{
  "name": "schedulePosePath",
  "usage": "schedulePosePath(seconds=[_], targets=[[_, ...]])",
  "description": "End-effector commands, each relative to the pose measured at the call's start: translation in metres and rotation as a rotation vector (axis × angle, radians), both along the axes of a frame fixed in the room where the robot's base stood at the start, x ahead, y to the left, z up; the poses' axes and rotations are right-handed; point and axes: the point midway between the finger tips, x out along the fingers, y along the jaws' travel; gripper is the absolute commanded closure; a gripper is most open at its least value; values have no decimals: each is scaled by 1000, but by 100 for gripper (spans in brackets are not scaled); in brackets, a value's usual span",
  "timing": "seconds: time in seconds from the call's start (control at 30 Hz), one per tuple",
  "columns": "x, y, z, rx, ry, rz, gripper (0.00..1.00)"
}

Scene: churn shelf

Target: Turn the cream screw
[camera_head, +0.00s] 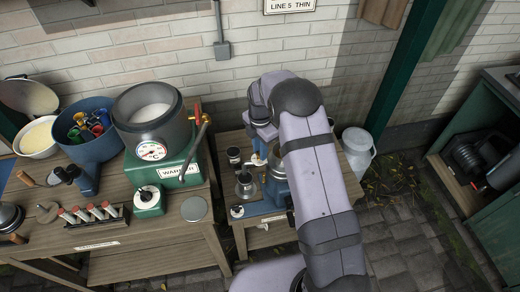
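I cannot pick out the cream screw for certain; it is too small or hidden. A blue metal machine (275,187) stands on the small wooden table at the centre, partly covered by my arm. Small metal parts show at its left side. My grey arm rises from the bottom and bends over in front of this machine.
A green warmer (176,172) with a steel pot and dial stands on the left bench, beside a blue tub (92,150) and a rack of red-capped tubes (92,213). A small dark jar (234,156) stands left of the machine. A milk can (358,150) stands right of my arm.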

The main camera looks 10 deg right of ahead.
Motion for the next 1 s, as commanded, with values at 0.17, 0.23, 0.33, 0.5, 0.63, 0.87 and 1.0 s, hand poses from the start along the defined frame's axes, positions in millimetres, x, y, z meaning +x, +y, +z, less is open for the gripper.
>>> schedulePosePath(seconds=[0.17,0.23,0.33,0.5,0.63,0.87,1.0], targets=[[0,0,0,-1,0,-5,100],[0,0,0,0,-1,-26,100],[0,0,-1,0,-2,-94,100],[0,0,-1,0,-2,-266,100],[-1,0,0,0,-2,-375,100],[-1,0,1,0,-2,-440,100],[-1,0,1,0,-2,-438,100]])
